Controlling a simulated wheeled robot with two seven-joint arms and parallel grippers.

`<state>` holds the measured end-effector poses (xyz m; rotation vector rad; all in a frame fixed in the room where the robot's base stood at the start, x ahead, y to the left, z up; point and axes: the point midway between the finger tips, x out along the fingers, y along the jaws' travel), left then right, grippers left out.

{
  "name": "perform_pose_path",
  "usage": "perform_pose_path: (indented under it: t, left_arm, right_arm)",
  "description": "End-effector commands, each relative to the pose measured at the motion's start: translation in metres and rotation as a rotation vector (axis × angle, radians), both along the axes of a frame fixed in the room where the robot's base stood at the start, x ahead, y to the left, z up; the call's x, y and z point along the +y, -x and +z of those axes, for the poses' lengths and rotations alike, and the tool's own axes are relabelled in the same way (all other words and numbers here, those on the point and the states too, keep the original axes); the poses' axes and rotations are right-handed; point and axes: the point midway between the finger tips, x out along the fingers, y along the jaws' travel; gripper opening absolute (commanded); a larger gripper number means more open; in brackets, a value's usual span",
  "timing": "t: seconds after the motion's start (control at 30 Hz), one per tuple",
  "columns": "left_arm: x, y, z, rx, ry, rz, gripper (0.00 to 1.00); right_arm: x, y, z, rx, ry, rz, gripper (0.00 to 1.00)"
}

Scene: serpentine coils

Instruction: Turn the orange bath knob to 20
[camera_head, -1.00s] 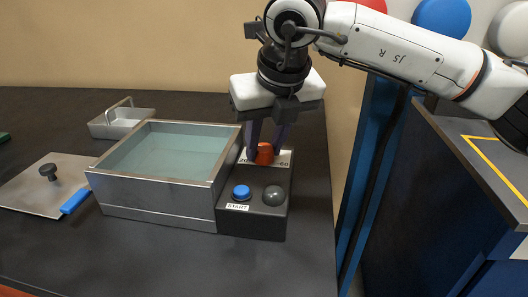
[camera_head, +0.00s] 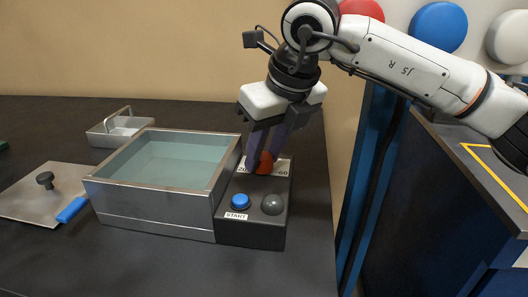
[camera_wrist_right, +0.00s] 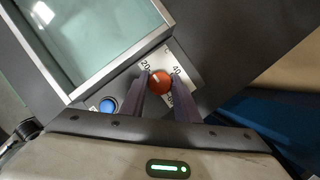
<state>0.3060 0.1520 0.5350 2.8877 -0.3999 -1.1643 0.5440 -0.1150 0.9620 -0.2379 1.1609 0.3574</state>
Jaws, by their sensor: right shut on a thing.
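The orange bath knob (camera_head: 264,163) is on the dark control box at the right end of the water bath. In the right wrist view the knob (camera_wrist_right: 160,83) sits on a white scale plate (camera_wrist_right: 181,69) marked 20, 40 and 60. A pale mark on the knob appears to lie on its upper-left side, towards the 20. My right gripper (camera_head: 265,158) comes down from above, tilted, with its fingers shut on the knob; in the wrist view its fingers (camera_wrist_right: 160,91) lie on either side of it. My left gripper is not in view.
The box also has a blue START button (camera_head: 240,201) and a grey dome (camera_head: 272,204). The water bath (camera_head: 150,215) stands left of it. A flat lid (camera_head: 25,200) with a black knob and a small metal basket (camera_head: 104,137) lie further left. The table's right edge is near the box.

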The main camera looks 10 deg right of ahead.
Motion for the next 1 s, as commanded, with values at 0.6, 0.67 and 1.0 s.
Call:
perform_pose_path:
  t: [0.6, 0.67, 1.0]
  left_arm:
    - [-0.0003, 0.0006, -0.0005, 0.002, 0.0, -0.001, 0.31]
    - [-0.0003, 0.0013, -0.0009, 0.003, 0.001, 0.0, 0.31]
    - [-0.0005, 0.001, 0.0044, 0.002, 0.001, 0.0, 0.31]
  right_arm:
    - [0.0, 0.0003, -0.0004, 0.002, 0.001, -0.001, 0.47]
    - [-0.0001, 0.0003, -0.0003, 0.001, 0.001, -0.001, 0.47]
    - [0.0013, 0.0006, 0.0017, -0.002, 0.004, -0.172, 0.47]
